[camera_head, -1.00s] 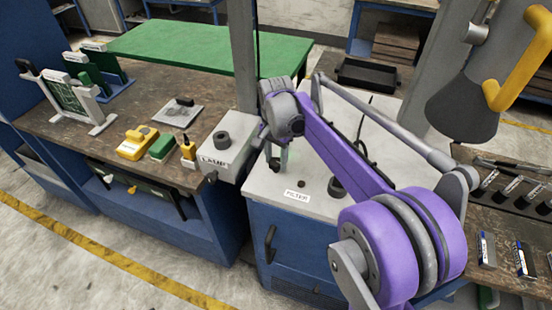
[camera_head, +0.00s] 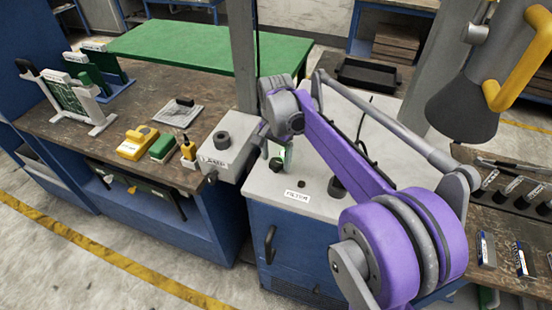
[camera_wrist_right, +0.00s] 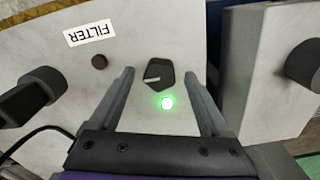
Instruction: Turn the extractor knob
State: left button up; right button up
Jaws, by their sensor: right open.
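The extractor knob is a black knob (camera_wrist_right: 158,74) with a white pointer line, on the white top of the filter cabinet (camera_wrist_right: 120,60). A small green light (camera_wrist_right: 167,103) glows beside it. My right gripper (camera_wrist_right: 158,75) is open, with one finger on each side of the knob and a visible gap at both sides. In the head view the knob (camera_head: 276,164) shows below the end of my purple right arm, and my right gripper is mostly hidden there. My left gripper is not in view.
A FILTER label (camera_head: 297,196) and a small black button (camera_head: 302,183) lie near the knob. A grey lamp box (camera_head: 230,160) with its own knob (camera_head: 222,140) stands close at the left. A black pipe fitting (camera_head: 337,187) rises at the right.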

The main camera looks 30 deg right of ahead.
aim_at(276, 162)
notch_tip(276, 162, up, 10)
jog(key=shift+r+p, duration=0.15)
jog(key=shift+p, duration=0.2)
dwell(0.4)
jog(key=s+a+f+n+t, duration=0.2)
jog(key=s+a+f+n, duration=0.3)
jog(key=s+f, duration=0.3)
jog(key=s+a+f+n+t, duration=0.3)
jog(key=s+a+f+n, duration=0.2)
jog(key=s+f+n, duration=0.3)
jog(key=s, duration=0.4)
jog(key=shift+s+a+t, duration=0.15)
jog(key=shift+s+t, duration=0.15)
jog(key=shift+s, duration=0.05)
